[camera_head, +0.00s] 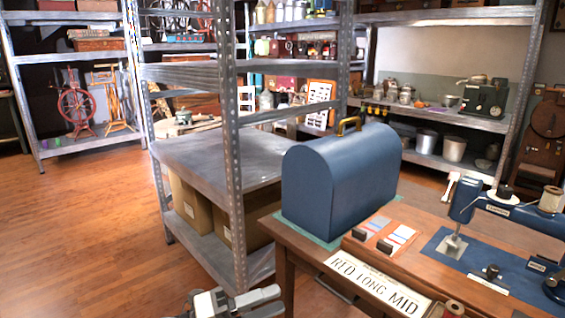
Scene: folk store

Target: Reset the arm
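My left gripper (274,300) shows at the bottom edge of the view, left of the wooden table's front corner. It is grey and black, and its two fingers point right with a gap between them. Nothing shows between the fingers, so it looks open and empty. Most of the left arm is cut off by the lower edge. My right gripper is not in view.
A wooden table (291,247) stands close by on the right. It bears a blue domed case (335,180), a lettered sign (377,282) and a blue sewing machine (515,213). A metal shelf (229,140) stands behind the gripper. Wooden floor (90,240) is clear at left.

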